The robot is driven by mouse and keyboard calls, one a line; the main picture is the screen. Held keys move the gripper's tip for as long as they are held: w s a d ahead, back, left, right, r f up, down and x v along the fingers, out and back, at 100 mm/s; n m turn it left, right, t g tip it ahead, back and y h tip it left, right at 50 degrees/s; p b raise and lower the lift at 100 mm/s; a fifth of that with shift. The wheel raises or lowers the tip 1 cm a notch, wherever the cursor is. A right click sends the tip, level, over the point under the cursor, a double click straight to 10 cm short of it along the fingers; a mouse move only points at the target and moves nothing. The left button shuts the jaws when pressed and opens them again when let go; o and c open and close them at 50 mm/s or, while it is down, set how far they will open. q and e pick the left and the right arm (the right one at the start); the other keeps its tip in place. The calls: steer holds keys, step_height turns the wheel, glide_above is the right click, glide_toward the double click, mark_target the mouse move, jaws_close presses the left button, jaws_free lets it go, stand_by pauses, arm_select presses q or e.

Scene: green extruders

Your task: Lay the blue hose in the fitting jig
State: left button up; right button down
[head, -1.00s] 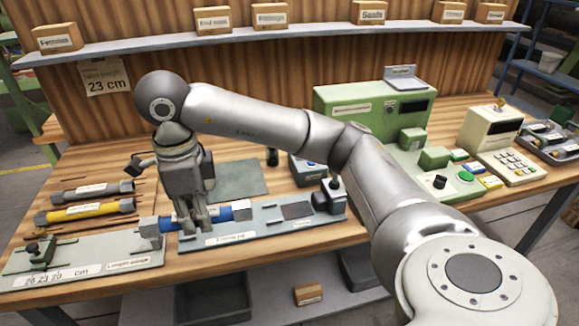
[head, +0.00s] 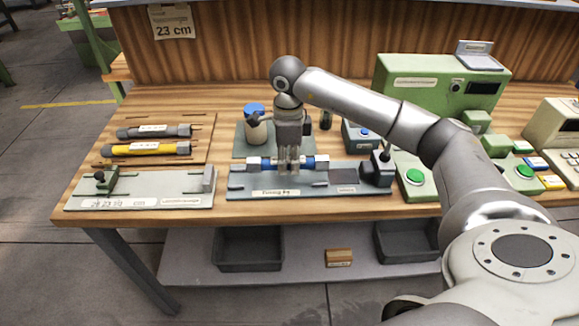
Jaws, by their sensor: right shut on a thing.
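The blue hose (head: 308,163), with pale ends, lies left to right over the fitting jig (head: 240,190), a grey plate at the middle front of the table. My right gripper (head: 288,167) points down and is shut on the middle of the hose, hiding that part. The hose is at or just above the jig's holders; I cannot tell whether it rests in them. My left gripper is not in view.
A length gauge plate (head: 150,188) is left of the jig. Behind it lie a yellow hose (head: 135,150) and a grey hose (head: 160,132). A blue-topped container (head: 255,122) stands behind the jig. A green machine (head: 420,80) is at the back right.

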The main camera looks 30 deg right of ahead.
mark_target(289, 160)
steer(key=shift+d+f+p, duration=0.2)
steer(key=shift+f+p, duration=0.3)
steer(key=shift+f, duration=1.2)
steer(key=shift+f, duration=0.1)
steer(key=c, duration=1.2)
jaws_free()
